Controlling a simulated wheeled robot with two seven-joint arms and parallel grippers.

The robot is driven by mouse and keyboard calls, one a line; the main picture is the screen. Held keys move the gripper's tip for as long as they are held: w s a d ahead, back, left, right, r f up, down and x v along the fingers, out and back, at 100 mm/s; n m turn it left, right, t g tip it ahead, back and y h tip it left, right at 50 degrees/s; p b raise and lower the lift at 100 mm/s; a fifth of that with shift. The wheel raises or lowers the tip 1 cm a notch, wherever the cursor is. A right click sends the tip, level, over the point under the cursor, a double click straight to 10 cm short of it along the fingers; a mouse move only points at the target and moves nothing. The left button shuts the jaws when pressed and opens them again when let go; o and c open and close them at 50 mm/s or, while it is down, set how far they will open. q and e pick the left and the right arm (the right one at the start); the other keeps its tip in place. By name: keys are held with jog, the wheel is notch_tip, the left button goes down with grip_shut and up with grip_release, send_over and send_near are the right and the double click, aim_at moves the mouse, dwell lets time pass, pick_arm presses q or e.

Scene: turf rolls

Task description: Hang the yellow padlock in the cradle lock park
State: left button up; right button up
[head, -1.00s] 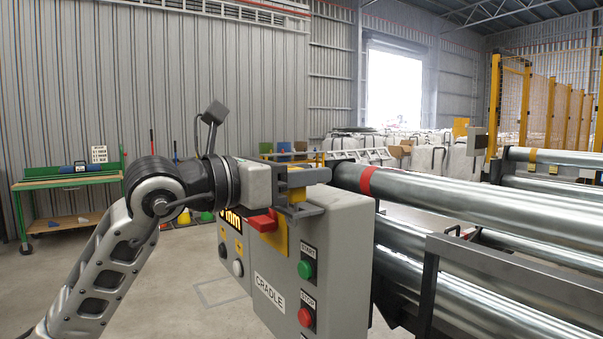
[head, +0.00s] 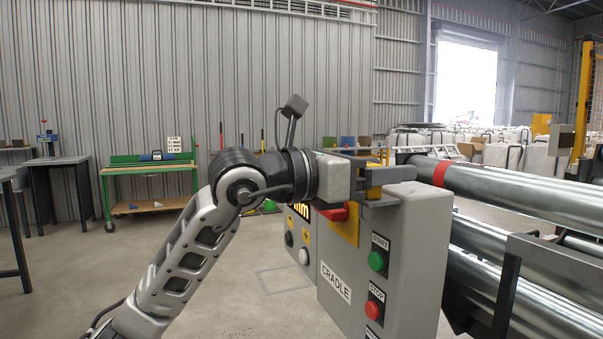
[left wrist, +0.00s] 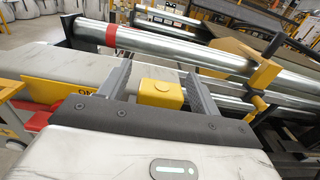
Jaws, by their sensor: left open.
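The yellow padlock (left wrist: 160,94) shows as a yellow block between the two fingers in the left wrist view. In the head view a yellow piece, probably the same padlock (head: 374,191), shows between the finger bars. My left gripper (head: 382,182) is open at the top of the grey cradle control box (head: 408,240), with its fingers on either side of the padlock; the left wrist view shows both fingers (left wrist: 158,88). I cannot tell whether they touch it. The padlock's shackle is hidden. I cannot clearly make out the lock park. My right gripper is out of view.
The box carries a red handle (head: 333,213) on a yellow plate (head: 347,228), a green START button (head: 376,261) and a red STOP button (head: 373,309). Long metal rollers (head: 520,192) lie close on the right. A green workbench (head: 150,165) stands far left, with open floor between.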

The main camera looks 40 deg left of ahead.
pick_arm(q)
jog(key=shift+s+a+f, duration=0.1)
jog(key=shift+s+a, duration=0.1)
jog(key=shift+s, duration=0.05)
jog(key=b+v, duration=0.5)
jog(key=v, duration=1)
jog(key=shift+s, duration=0.15)
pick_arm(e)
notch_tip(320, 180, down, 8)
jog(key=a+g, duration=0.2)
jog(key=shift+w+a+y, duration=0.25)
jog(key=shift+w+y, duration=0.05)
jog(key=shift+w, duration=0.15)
pick_arm(q)
jog(key=shift+a, duration=0.1)
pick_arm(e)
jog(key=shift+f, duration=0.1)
